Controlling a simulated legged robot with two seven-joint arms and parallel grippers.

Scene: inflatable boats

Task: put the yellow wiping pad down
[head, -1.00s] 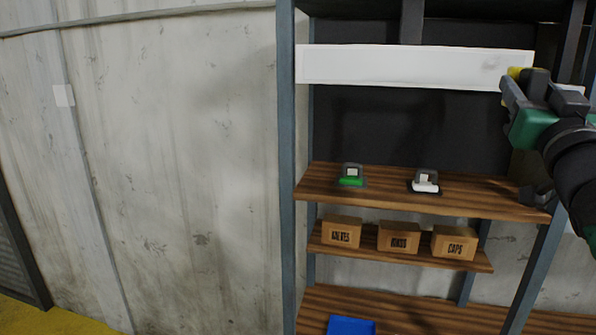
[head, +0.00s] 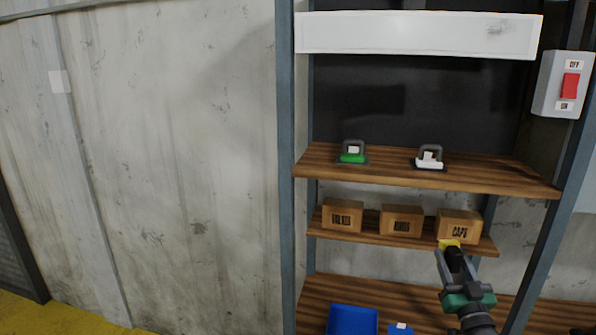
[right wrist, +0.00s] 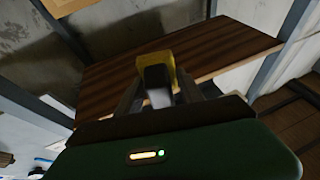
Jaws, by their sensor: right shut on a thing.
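The yellow wiping pad (head: 449,243) is at the tip of my right gripper (head: 454,258), which is shut on it. In the head view the pad shows in front of the lower part of the CAPS box. In the right wrist view the yellow pad (right wrist: 172,70) sits between the fingers of the gripper (right wrist: 160,90), with a wooden shelf board behind it. I cannot tell whether the pad touches anything. My left gripper is not in view.
Boxes (head: 342,215), (head: 402,220) and CAPS (head: 459,226) stand on the middle shelf. Green (head: 352,153) and white (head: 429,161) pads rest in holders on the upper shelf. A blue bin (head: 353,320) stands on the lower shelf (head: 312,297). A red switch (head: 570,86) is at right.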

